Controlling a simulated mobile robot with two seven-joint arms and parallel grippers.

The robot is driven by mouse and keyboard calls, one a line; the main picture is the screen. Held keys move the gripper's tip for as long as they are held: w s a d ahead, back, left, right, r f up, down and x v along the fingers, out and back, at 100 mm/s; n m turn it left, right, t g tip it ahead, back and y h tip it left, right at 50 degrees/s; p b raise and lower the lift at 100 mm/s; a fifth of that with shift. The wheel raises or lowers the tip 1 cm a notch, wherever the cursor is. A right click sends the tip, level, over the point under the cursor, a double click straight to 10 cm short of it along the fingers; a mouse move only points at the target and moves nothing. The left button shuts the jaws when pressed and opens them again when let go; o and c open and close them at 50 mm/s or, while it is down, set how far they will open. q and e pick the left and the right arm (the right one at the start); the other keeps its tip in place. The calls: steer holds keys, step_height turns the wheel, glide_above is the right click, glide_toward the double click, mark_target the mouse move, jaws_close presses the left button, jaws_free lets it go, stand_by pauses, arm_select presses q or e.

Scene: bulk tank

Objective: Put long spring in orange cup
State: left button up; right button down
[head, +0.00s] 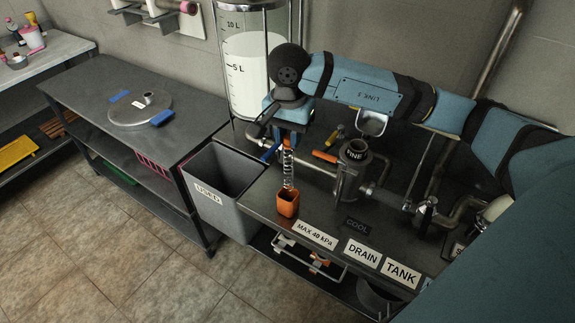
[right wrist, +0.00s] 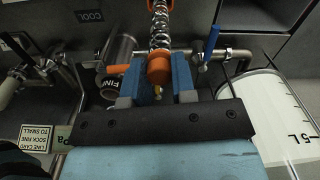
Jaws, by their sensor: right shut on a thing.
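The long spring (head: 288,168) is a silver coil with an orange end piece at its top, hanging about upright. My right gripper (head: 287,137) is shut on that orange end, which shows between the blue fingers (right wrist: 160,80) in the right wrist view. The coil (right wrist: 160,32) runs away from the fingers there. The orange cup (head: 287,204) stands on the dark bench near its front edge, directly below the gripper. The spring's lower end meets the cup's mouth in the head view; I cannot tell how far inside it is. My left gripper is not in view.
A grey bin marked USED (head: 222,190) stands left of the cup. Pipes and a housing marked FINE (head: 354,152) are to the right, with an orange-handled tool (head: 325,157) between. A clear graduated tank (head: 247,70) stands behind. Labels line the bench front.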

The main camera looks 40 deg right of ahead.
mark_target(288, 165)
step_height(288, 165, down, 4)
steer(key=shift+f, duration=2.5)
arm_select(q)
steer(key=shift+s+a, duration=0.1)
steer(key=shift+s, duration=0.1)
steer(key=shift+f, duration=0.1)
arm_select(e)
steer(key=shift+f, duration=0.15)
steer(key=c, duration=0.9)
jaws_free()
steer(key=shift+c, duration=0.2)
